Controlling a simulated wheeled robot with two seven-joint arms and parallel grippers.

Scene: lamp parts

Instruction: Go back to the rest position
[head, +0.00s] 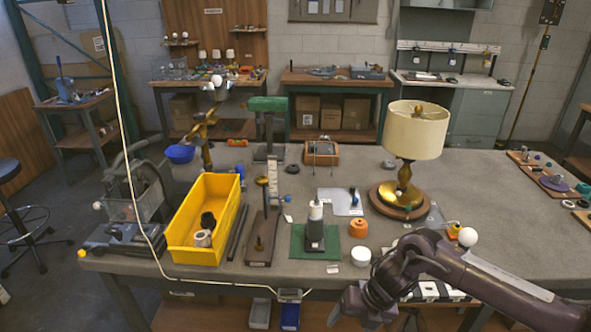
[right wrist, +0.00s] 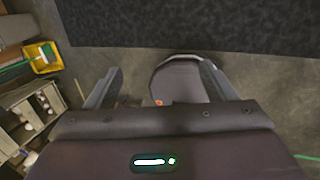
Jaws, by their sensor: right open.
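My right gripper (head: 365,308) hangs low at the front edge of the table, its arm coming in from the right in the head view. In the right wrist view its two fingers (right wrist: 160,78) stand wide apart, with nothing held between them. The lamp stands upright on the grey table: a cream shade (head: 415,132) above a brass stem (head: 404,182) and a round wood-and-brass base (head: 396,204). The lamp is well behind the right gripper and apart from it. My left gripper is not in view.
On the grey table (head: 480,200) are a yellow bin (head: 207,215), a bottle on a green mat (head: 298,250), an orange part (head: 358,228) and a white jar (head: 361,256). A white bulb (head: 467,237) shows just behind my right arm. The table's right middle is fairly clear.

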